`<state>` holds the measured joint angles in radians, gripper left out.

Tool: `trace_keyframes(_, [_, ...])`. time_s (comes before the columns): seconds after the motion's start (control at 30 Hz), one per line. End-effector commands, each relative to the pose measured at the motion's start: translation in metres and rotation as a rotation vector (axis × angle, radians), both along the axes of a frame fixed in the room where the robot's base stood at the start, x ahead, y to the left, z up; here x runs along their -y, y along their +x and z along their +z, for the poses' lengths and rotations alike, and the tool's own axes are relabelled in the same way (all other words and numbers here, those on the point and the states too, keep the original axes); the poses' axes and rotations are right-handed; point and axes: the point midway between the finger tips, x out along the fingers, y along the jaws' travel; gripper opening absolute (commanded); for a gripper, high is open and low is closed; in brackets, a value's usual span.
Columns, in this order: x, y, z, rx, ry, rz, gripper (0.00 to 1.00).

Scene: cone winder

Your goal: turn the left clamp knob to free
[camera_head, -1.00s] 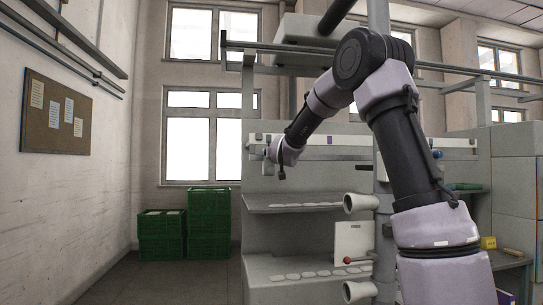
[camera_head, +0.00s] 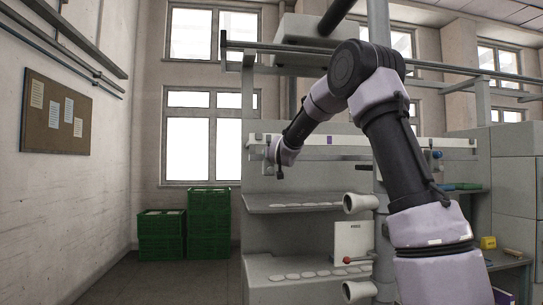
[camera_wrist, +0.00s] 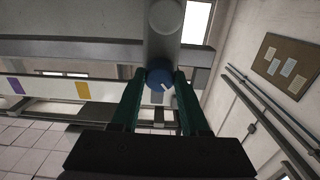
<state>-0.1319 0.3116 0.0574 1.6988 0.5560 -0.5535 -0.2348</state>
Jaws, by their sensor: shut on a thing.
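The left clamp knob (camera_wrist: 160,73) is a round blue knob with a short white mark, slanted in the wrist view. It sits at the end of a grey cylinder (camera_wrist: 163,28). My gripper (camera_wrist: 160,82) has its two green fingers on either side of the knob and is shut on it. In the head view my wrist is at the left end of the long pale rail (camera_head: 345,141), and the knob is too small or hidden there to make out. Another blue knob (camera_head: 437,155) shows near the rail's right part, behind my arm.
Grey shelves (camera_head: 300,205) with pale discs stand below the rail, with white cones (camera_head: 357,203) beside them. Green crates (camera_head: 208,220) are stacked at the back left. A yellow block (camera_head: 488,242) lies at the right. The floor at left is clear.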

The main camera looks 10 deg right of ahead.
Motion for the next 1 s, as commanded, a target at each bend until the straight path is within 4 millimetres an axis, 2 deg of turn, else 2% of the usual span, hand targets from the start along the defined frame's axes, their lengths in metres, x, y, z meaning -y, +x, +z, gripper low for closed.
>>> trace_keyframes(0.37, [0.0004,-0.0001,0.0000,0.000,0.202,-0.001,0.00])
trace_keyframes(1.0, [-0.0005,0.0000,0.0004,0.000,0.807,-0.001,0.00])
